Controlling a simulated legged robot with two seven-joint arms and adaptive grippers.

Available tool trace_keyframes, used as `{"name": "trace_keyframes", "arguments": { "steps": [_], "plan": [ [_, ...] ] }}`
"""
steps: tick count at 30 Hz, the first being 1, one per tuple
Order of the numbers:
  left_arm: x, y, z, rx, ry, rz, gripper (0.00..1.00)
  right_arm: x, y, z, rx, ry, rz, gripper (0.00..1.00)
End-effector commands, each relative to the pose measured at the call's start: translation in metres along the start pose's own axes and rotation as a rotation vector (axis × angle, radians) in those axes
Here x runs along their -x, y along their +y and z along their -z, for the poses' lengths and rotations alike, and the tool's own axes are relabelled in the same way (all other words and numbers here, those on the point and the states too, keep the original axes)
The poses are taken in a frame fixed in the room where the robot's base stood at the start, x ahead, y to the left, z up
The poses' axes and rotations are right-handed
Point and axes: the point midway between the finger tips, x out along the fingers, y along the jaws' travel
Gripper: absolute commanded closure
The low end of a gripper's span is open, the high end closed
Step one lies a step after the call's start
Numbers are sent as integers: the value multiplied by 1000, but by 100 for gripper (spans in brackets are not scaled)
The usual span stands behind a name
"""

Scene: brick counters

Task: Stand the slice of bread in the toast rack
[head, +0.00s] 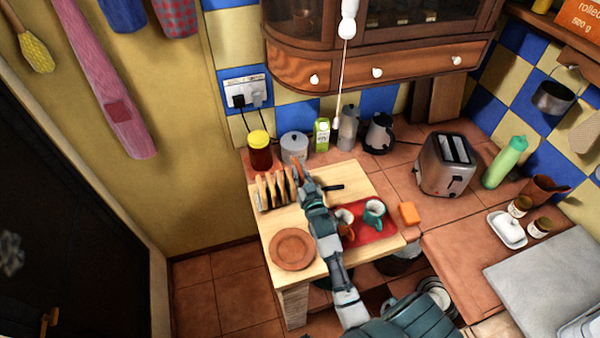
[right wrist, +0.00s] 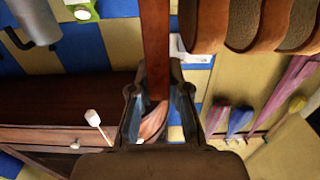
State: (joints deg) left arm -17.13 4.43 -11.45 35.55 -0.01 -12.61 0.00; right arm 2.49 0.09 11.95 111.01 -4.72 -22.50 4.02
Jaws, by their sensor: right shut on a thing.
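The toast rack (head: 275,189) stands on the light wooden worktop at the left, with several slices of toast upright in it. My right gripper (head: 300,178) is at the right end of the rack and shut on a slice of bread (head: 296,170). In the right wrist view the held slice (right wrist: 156,45) shows edge-on as a brown strip between the fingers. The racked slices appear beside it at the upper right, apart from it. The rack's slots are mostly hidden by the slices, and the held slice's lower edge is unclear. My left gripper is not in view.
A brown plate (head: 292,249) lies in front of the rack. A red tray (head: 375,232) with mugs is to the right. A jar (head: 260,152), a grey canister (head: 294,147) and a carton (head: 322,134) stand behind. A toaster (head: 446,164) is further right.

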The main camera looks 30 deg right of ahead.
Motion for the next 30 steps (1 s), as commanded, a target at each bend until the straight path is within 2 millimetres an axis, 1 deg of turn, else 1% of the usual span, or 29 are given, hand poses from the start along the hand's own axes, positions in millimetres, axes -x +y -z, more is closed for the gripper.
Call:
{"name": "trace_keyframes", "arguments": {
  "steps": [1,3,6,13,14,15,17,18,26,28,30],
  "plan": [
    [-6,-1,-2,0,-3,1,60,0,0,-7,0,-4,0,100],
    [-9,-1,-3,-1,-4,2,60,0,0,-10,0,-6,0,100],
    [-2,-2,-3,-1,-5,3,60,0,0,-10,0,-8,0,100],
    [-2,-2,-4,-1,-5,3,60,0,0,-10,0,-4,-1,100],
    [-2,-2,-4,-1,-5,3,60,0,0,-10,0,-4,-1,82],
    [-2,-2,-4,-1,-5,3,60,0,0,-10,0,-4,-1,72],
    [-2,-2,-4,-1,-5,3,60,0,0,-10,0,-4,0,57],
    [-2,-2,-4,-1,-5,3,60,0,0,-10,0,-4,0,55],
    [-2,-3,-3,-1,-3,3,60,0,0,-11,0,-4,0,55],
    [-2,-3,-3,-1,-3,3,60,4,0,-11,0,-4,0,55],
    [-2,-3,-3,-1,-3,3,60,12,0,-12,0,-6,0,55]
  ]
}}
